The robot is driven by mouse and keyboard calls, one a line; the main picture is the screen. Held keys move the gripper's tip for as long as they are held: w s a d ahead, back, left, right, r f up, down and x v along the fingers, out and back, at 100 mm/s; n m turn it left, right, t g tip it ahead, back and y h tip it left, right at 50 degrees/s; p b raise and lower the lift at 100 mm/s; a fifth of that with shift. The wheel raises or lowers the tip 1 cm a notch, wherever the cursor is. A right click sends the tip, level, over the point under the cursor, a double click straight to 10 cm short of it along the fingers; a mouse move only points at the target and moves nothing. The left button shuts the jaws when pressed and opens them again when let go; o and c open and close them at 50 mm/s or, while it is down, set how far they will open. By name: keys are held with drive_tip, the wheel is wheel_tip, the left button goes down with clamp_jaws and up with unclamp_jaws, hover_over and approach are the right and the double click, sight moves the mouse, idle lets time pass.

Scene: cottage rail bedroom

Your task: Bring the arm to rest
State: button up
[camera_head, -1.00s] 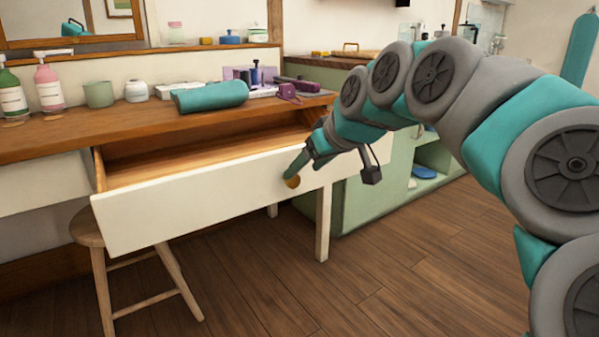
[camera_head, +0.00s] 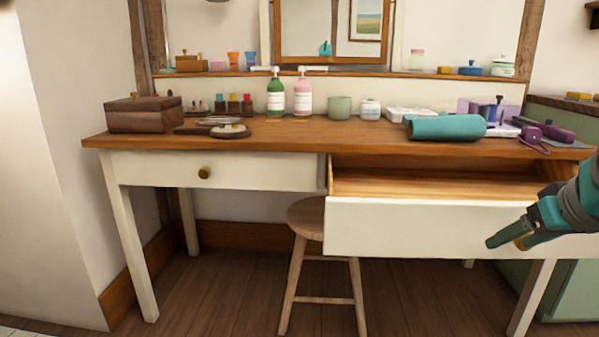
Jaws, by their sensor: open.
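My gripper (camera_head: 508,240) is at the right edge of the head view, in front of the white face of the pulled-out right drawer (camera_head: 420,228). Its fingers are near the drawer's knob, which is mostly hidden behind them; I cannot tell whether they touch it. The gripper is open, and I see nothing held in it. Most of my arm is outside the view.
The wooden desk (camera_head: 285,133) carries a wooden box (camera_head: 143,115), pump bottles, a green cup (camera_head: 340,107) and a teal roll (camera_head: 446,127). The left drawer (camera_head: 215,171) is shut. The floor at front is clear.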

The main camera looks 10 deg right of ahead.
drive_tip(key=s+a+f+n+g+y, duration=0.1)
drive_tip(key=a+f+g, duration=0.2)
drive_tip(key=a+f, duration=0.55)
drive_tip(key=s+a+f+n+g+y, duration=0.15)
drive_tip(key=a+f, duration=0.35)
drive_tip(key=a, duration=0.6)
drive_tip(key=s+a+f+g+h, duration=0.1)
drive_tip(key=s+a+f+g, duration=0.45)
drive_tip(key=s+f, duration=0.6)
wheel_tip(320, 180, up, 12)
drive_tip(key=s+p, duration=0.1)
drive_tip(key=p, duration=1.1)
drive_tip(key=shift+a+r+m, duration=0.25)
drive_tip(key=shift+a+m, duration=0.1)
drive_tip(key=shift+a, duration=0.05)
drive_tip(key=shift+s+d, duration=0.1)
